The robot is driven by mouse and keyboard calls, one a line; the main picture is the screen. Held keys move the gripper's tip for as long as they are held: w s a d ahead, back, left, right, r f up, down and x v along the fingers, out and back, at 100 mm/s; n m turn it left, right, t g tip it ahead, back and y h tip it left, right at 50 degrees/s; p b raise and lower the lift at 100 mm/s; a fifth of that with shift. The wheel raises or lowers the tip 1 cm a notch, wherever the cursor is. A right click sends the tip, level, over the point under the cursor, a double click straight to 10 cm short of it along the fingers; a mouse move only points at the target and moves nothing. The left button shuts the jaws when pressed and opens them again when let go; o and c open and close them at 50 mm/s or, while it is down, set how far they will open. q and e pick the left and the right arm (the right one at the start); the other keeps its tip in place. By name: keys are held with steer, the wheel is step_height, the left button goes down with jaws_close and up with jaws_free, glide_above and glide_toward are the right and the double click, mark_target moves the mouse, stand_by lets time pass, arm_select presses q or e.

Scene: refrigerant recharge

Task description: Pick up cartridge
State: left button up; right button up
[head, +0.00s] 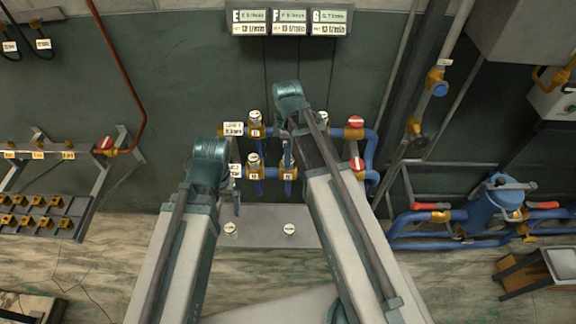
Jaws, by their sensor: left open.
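No cartridge can be told for certain in the head view. My left gripper (236,191) is open and shows only in small part beside my left arm's end, in front of the grey plate at the foot of the wall. Nothing is seen between its fingers. My right arm reaches up the middle of the view, and its gripper is hidden behind the arm. Blue pipes with brass valves (254,172) stand behind both arms. A grey plate (262,240) with two round white-labelled caps lies low between the arms.
A wall rack (75,222) with several brass fittings is at the left. A blue pump-like unit (490,208) with red-handled valves stands at the right. A display panel (289,20) is on the wall above.

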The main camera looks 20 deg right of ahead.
arm_select(q)
step_height(320, 180, down, 4)
steer(key=b, duration=0.2)
steer(key=shift+r+b, duration=0.1)
steer(key=shift+b, duration=0.3)
arm_select(e)
step_height(320, 180, down, 4)
steer(key=shift+r, duration=0.15)
arm_select(q)
steer(key=shift+r, duration=0.1)
arm_select(e)
steer(key=shift+r, duration=0.1)
jaws_close()
